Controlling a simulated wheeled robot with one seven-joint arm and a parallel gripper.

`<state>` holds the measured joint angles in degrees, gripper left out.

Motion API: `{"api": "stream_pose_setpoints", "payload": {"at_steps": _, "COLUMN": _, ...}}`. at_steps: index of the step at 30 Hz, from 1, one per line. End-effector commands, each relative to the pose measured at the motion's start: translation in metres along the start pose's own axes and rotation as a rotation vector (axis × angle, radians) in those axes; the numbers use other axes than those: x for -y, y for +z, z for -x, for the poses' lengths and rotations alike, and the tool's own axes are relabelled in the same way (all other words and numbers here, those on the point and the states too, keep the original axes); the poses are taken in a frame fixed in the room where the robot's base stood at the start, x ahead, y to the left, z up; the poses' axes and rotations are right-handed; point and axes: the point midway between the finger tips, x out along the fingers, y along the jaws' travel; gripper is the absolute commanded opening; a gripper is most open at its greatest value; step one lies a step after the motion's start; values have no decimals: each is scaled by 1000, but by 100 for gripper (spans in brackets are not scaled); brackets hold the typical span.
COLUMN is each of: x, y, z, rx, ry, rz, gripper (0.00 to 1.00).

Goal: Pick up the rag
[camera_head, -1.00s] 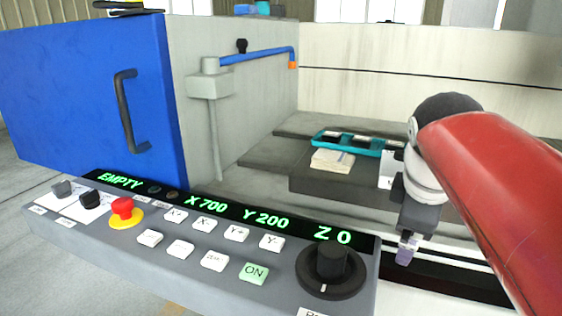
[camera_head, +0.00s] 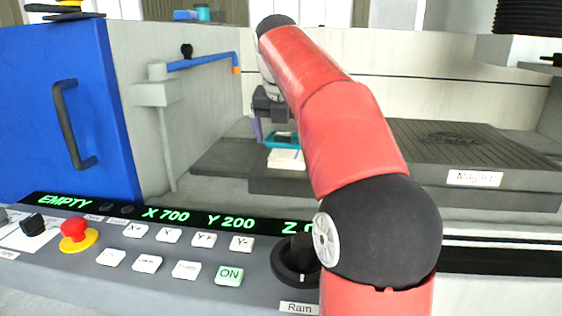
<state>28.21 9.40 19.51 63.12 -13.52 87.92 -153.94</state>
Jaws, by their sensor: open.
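My gripper (camera_head: 260,138) hangs fingers-down above and slightly left of the rag in the picture, in front of part of the tray. It is open and nothing shows between its fingers. Whether the fingers touch anything cannot be told from this view. My red arm hides the right part of the tray and the area right of the rag.
The grey control panel (camera_head: 200,262) with its buttons and red stop knob (camera_head: 75,228) stands in front. A blue door (camera_head: 105,150) is at the left. A slatted plate labelled Magnet (camera_head: 450,140) lies at the right.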

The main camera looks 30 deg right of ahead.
Motion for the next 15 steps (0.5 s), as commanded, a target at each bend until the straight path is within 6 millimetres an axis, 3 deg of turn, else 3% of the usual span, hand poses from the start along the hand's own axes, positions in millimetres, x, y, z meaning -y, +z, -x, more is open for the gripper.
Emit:
{"api": "stream_pose_setpoints", "payload": {"at_steps": 9, "x": 2, "y": -2, "z": -46, "rx": -1, "ry": -1, "rz": -2, "gripper": 100}}
{"api": "stream_pose_setpoints", "payload": {"at_steps": 15, "x": 2, "y": -2, "z": -55, "rx": 1, "ry": 0, "rz": -3, "gripper": 100}}
